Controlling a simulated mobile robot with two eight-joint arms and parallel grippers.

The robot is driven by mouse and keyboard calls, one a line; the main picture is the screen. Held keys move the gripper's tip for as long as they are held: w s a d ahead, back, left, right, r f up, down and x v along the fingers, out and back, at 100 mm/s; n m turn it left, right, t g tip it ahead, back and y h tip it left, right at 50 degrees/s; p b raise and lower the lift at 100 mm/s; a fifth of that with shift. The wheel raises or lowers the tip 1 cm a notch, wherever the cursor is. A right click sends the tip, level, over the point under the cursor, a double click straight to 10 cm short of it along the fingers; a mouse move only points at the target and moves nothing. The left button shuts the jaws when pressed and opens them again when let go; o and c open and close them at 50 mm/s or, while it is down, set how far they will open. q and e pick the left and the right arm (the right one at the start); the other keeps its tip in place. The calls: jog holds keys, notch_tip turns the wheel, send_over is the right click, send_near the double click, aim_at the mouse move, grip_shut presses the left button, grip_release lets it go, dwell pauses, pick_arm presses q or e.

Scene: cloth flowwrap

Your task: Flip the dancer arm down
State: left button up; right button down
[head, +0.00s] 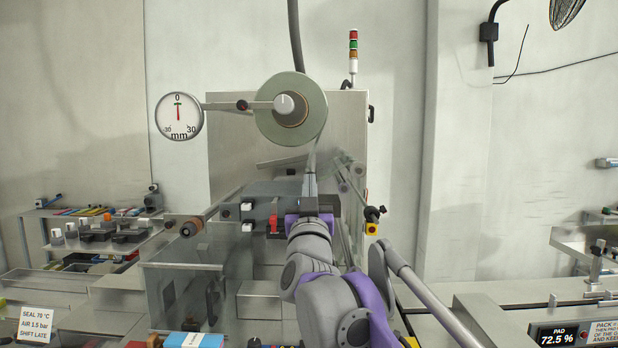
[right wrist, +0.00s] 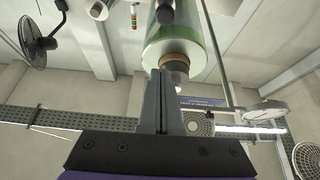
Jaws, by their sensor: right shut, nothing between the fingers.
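My right gripper (head: 310,178) is shut and empty, its fingers pointing up in front of the machine, below the film roll (head: 272,112). In the right wrist view the two fingers (right wrist: 161,85) lie together, with the film roll (right wrist: 186,40) beyond their tips. A slim metal arm with rollers (head: 351,176) slants down just right of my gripper and may be the dancer arm; I cannot tell for sure. My gripper and arm hide part of the machine there. I cannot tell whether the fingers touch anything. My left gripper is not in view.
A round dial (head: 179,116) marked in mm reads near 0 at the left. A red switch (head: 273,222) and white buttons sit left of my wrist. A yellow-and-black knob (head: 372,222) stands to the right. A shelf of parts (head: 95,236) is at far left.

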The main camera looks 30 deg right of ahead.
jog(key=w+d, duration=0.1)
jog(key=w, duration=0.1)
jog(key=w+d+r+p, duration=0.1)
jog(key=w+d, duration=0.1)
jog(key=w, duration=0.1)
jog(key=w+d+p, duration=0.1)
jog(key=w, duration=0.2)
jog(key=shift+w+d+r, duration=0.15)
jog(key=shift+d+r, duration=0.05)
jog(key=shift+d, duration=0.2)
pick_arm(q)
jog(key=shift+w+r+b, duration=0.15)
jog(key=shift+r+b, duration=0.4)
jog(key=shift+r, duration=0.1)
pick_arm(e)
notch_tip(320, 180, down, 6)
jog(key=s+m+g+h, duration=0.1)
jog(key=m+h, duration=0.1)
jog(key=m, duration=0.2)
jog(key=shift+d+f+m+g, duration=0.25)
jog(key=shift+d+m+g, duration=0.05)
jog(key=shift+g, duration=0.1)
